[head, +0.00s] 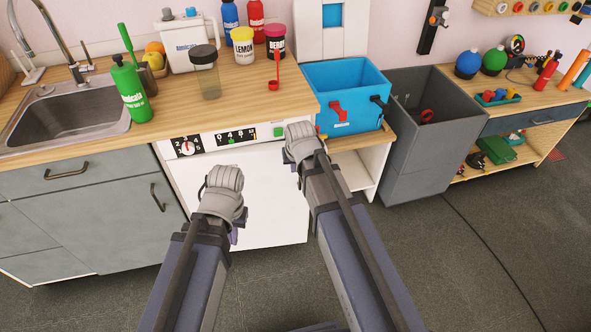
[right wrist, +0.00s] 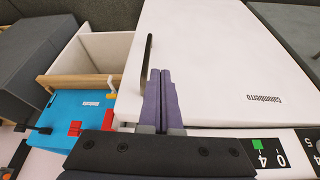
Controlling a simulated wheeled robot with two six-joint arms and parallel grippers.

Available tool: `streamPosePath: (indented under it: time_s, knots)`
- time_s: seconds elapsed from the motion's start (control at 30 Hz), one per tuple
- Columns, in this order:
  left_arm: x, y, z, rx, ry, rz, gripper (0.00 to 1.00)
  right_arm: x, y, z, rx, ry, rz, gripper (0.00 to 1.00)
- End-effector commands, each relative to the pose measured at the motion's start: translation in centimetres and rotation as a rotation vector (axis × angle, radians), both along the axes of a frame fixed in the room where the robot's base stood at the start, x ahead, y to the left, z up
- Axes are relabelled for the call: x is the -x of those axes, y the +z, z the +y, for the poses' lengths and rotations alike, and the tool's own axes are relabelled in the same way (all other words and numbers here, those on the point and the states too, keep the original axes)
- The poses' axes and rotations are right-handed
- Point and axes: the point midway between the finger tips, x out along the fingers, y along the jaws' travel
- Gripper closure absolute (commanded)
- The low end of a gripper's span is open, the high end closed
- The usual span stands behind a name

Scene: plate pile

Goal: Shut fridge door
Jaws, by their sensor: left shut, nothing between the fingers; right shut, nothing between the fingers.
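A white appliance door (head: 268,210), taken as the fridge door, is under the counter beneath a white control panel (head: 215,141). It also fills much of the right wrist view (right wrist: 215,60), with a black handle (right wrist: 147,62) near its edge. It looks about flush with the panel; I cannot tell if it is fully shut. My left gripper (head: 238,232) is shut and empty in front of the door. My right gripper (head: 306,150) is near the door's upper right corner; its purple fingers (right wrist: 160,75) are shut and empty beside the handle. Contact is unclear.
A blue bin (head: 345,85) sits on a low shelf right of the appliance. A grey bin (head: 415,155) stands beside it. Grey cabinets (head: 90,215) and a sink (head: 65,115) are left. Bottles and jars stand on the counter.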

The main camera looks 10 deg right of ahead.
Motion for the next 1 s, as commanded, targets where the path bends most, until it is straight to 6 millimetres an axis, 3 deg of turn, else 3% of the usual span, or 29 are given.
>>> streamPosePath:
  time_s: [0.03, 0.33, 0.4, 0.53, 1.0]
  knots:
    - [0.0, -1.5, 0.0, 0.0, 0.0, 0.0, 1.0, -0.4, -1.5, 0.0, 0.0, 0.0, 0.0, 1.0]
    - [0.0, -5.7, 0.0, 0.0, 0.0, 0.0, 1.0, -2.1, -5.7, -0.2, 0.0, 0.0, 0.0, 1.0]
    - [0.0, -4.7, 0.0, 0.0, 0.0, 0.0, 1.0, -3.9, -4.7, -0.3, 0.0, -0.001, 0.0, 1.0]
    - [0.0, -4.7, 0.0, 0.0, 0.0, 0.0, 1.0, -5.5, -4.7, -0.4, 0.0, -0.001, 0.0, 1.0]
    - [0.0, -4.7, 0.0, 0.0, 0.0, 0.0, 1.0, -6.3, -4.7, -0.5, 0.0, 0.0, 0.0, 1.0]
